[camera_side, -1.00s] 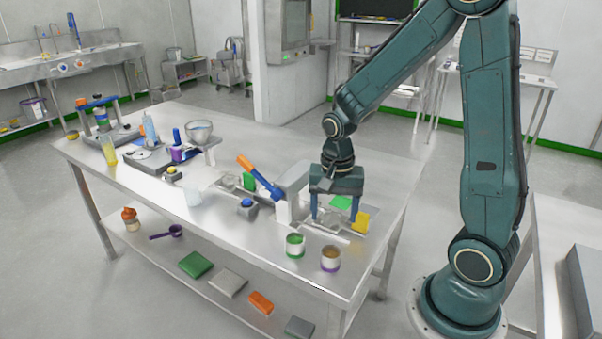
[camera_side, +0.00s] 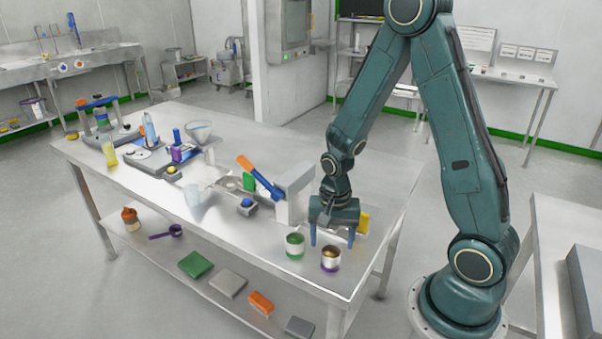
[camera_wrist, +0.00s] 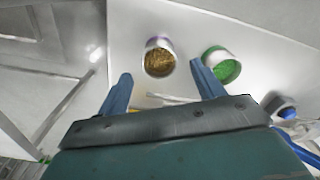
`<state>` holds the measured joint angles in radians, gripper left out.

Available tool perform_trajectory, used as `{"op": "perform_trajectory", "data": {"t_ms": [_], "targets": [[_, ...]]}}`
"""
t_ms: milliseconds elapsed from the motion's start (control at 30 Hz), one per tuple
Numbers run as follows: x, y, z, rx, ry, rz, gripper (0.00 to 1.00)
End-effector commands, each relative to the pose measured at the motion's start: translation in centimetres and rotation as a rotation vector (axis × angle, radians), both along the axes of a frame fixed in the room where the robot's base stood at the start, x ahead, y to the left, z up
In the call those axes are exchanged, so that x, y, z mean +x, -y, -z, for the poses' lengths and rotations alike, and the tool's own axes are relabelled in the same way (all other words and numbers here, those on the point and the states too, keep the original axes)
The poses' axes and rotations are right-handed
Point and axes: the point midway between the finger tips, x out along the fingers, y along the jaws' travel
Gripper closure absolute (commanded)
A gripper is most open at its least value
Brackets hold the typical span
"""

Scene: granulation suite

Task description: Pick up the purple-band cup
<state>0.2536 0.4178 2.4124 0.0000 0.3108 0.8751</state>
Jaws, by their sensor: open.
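The purple-band cup (camera_side: 330,259) stands upright near the front right of the steel table, with grainy brown contents showing in the wrist view (camera_wrist: 159,60). A green-band cup (camera_side: 294,246) stands just left of it in the side view; in the wrist view it is to the right (camera_wrist: 222,65), with green contents. My gripper (camera_side: 332,240) is open and points down, its fingers by the purple-band cup in the side view. In the wrist view my gripper (camera_wrist: 164,86) shows nothing between its fingers, and the purple-band cup lies beyond the fingertips.
A machine with an orange-and-blue lever (camera_side: 260,178) stands left of my gripper. The table front edge is near the cups.

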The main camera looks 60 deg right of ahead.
Motion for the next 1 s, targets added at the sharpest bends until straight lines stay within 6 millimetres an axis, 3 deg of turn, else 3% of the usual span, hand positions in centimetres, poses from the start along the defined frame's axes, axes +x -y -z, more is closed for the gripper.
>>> {"op": "perform_trajectory", "data": {"t_ms": [267,700,1000], "targets": [[-0.1,0.0,0.6,0.001,-0.004,0.000,0.33],[-0.2,-0.1,4.3,0.001,-0.004,0.000,0.33],[-0.1,-0.1,5.2,0.000,-0.001,0.000,0.33]]}}
